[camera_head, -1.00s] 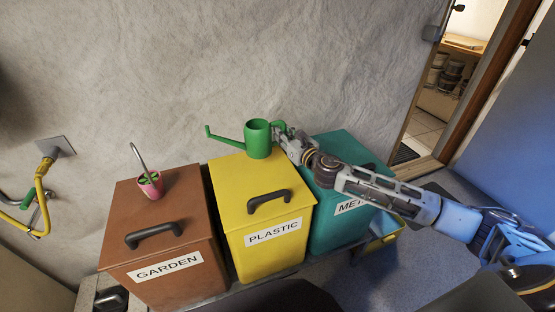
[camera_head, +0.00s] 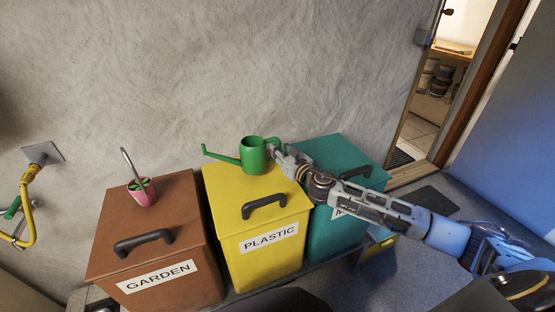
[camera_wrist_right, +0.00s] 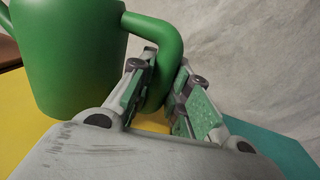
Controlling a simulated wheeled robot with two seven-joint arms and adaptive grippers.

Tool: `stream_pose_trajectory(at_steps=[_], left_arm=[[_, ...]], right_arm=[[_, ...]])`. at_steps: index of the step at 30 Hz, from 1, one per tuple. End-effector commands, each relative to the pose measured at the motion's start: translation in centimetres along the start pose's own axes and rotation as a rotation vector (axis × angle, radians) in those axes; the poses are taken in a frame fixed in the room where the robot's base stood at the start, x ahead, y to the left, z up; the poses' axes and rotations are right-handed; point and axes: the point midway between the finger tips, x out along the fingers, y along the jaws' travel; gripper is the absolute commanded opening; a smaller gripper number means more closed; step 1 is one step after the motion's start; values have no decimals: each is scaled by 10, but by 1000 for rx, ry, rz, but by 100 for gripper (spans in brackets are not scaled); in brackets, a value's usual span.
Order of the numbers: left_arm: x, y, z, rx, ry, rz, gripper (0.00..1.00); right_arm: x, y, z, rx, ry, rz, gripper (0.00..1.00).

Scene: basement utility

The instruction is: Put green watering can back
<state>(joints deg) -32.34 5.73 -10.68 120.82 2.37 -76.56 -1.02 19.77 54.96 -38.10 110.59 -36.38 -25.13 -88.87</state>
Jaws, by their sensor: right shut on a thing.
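The green watering can (camera_head: 253,157) is upright at the back of the yellow PLASTIC bin's lid (camera_head: 228,186), its spout pointing left. I cannot tell whether its base touches the lid. My right gripper (camera_head: 275,150) reaches in from the right and is shut on the can's handle. In the right wrist view the can's body (camera_wrist_right: 70,60) fills the upper left, and its curved handle (camera_wrist_right: 165,45) runs down between the two fingers of the gripper (camera_wrist_right: 158,92). My left gripper is not in view.
A brown GARDEN bin (camera_head: 105,235) with a pink plant pot (camera_head: 143,195) on it stands to the left. A teal bin (camera_head: 335,150) stands to the right, partly behind my right arm. Black handles (camera_head: 264,206) rise from the lids. The wall (camera_head: 250,70) is close behind.

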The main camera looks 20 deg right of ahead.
Motion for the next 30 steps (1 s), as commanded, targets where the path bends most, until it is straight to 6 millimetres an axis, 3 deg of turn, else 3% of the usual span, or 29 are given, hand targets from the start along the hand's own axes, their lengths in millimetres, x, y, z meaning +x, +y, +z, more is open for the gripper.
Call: stream_pose_trajectory(at_steps=[12,28,29,30], left_arm=[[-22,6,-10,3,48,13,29],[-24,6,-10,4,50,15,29],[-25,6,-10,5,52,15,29],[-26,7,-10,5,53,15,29]], right_arm=[[0,0,-36,2,0,-1,0],[0,0,-40,1,-1,-1,0],[0,0,-40,0,1,0,22],[0,0,-40,0,1,0,27]])
